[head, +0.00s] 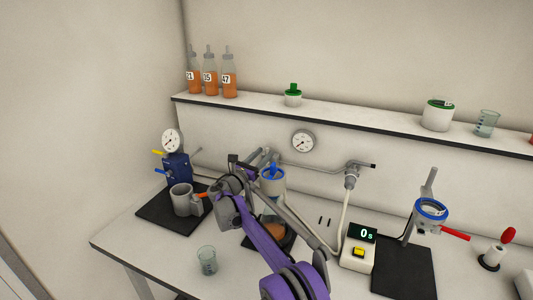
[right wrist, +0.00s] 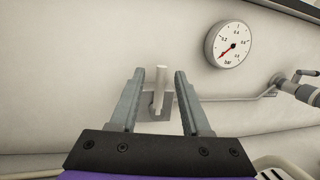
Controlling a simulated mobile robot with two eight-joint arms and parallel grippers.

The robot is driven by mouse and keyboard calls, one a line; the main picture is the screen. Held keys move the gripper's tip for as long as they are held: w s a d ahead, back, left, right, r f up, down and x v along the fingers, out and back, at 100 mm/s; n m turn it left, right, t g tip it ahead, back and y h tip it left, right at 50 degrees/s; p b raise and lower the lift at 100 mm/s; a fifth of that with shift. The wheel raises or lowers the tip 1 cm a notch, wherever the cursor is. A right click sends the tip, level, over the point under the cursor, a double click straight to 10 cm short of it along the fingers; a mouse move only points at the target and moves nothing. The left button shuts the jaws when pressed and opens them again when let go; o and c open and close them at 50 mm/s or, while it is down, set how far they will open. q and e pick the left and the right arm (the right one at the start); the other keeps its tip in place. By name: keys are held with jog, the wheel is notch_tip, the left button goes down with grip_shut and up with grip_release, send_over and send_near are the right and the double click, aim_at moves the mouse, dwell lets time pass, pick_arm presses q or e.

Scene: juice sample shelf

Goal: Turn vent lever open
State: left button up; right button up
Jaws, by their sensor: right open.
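In the right wrist view, a pale upright lever (right wrist: 159,88) stands on a small grey wall plate (right wrist: 148,106). A thin pipe runs along the wall to the right of the plate. My right gripper (right wrist: 160,73) is open, with one finger on each side of the lever in this view. I see no clear contact, and I cannot tell how deep the lever lies between the fingers. In the head view, my right gripper (head: 264,155) is up by the back wall below the shelf, and the lever is not clearly visible there. My left gripper is not in view.
A wall gauge (head: 303,141) hangs right of the gripper. A blue device (head: 178,167) with a gauge and coloured levers, and a grey mug (head: 182,196), stand left. A blue-topped container (head: 272,184) sits close to my arm. A timer (head: 358,250) is right.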

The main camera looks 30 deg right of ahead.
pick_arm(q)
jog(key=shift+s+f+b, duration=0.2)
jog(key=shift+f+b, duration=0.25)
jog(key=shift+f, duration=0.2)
pick_arm(e)
jog(key=v, duration=0.8)
